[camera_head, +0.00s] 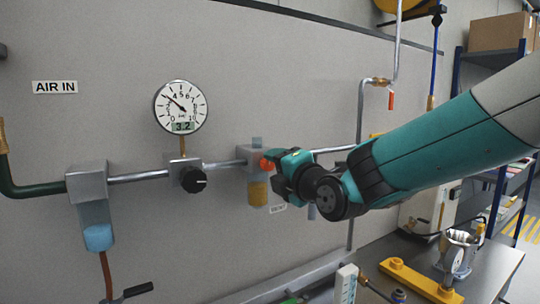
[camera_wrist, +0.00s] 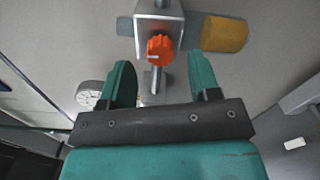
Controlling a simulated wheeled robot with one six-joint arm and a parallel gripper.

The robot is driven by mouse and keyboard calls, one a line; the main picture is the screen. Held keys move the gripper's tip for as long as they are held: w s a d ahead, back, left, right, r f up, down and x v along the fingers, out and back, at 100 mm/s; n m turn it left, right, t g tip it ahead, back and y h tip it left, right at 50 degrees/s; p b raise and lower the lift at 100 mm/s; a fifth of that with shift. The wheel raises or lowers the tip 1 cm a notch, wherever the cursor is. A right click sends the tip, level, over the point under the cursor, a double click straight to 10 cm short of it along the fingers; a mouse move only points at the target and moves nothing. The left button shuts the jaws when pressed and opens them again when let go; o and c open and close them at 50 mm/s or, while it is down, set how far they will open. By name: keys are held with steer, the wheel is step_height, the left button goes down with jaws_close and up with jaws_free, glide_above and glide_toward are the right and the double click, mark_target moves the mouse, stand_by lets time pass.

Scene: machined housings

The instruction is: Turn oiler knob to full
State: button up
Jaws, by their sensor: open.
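The oiler's orange knob (camera_wrist: 159,47) sticks out from the oiler's grey block (camera_wrist: 158,17) in the wrist view. A pale line shows on its face. The oiler's bowl (camera_wrist: 224,34) holds amber liquid. In the head view the knob (camera_head: 266,163) shows just left of my gripper (camera_head: 280,166), which hides part of the oiler. In the wrist view my gripper (camera_wrist: 160,64) is open, with one green finger on each side of the knob's line. The knob lies at or just beyond the fingertips, with gaps to both. I cannot tell whether it is inside their depth.
A pipe (camera_head: 137,176) runs along the grey panel through a filter with a blue bowl (camera_head: 97,237) and a regulator with a black knob (camera_head: 193,180). A pressure gauge (camera_head: 181,106) sits above. A bench (camera_head: 480,262) with a yellow part is at lower right.

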mark_target(270, 166)
steer(key=shift+p+x, duration=0.4)
steer(key=shift+x, duration=1.2)
steer(key=shift+c, duration=0.2)
steer(key=c, duration=0.9)
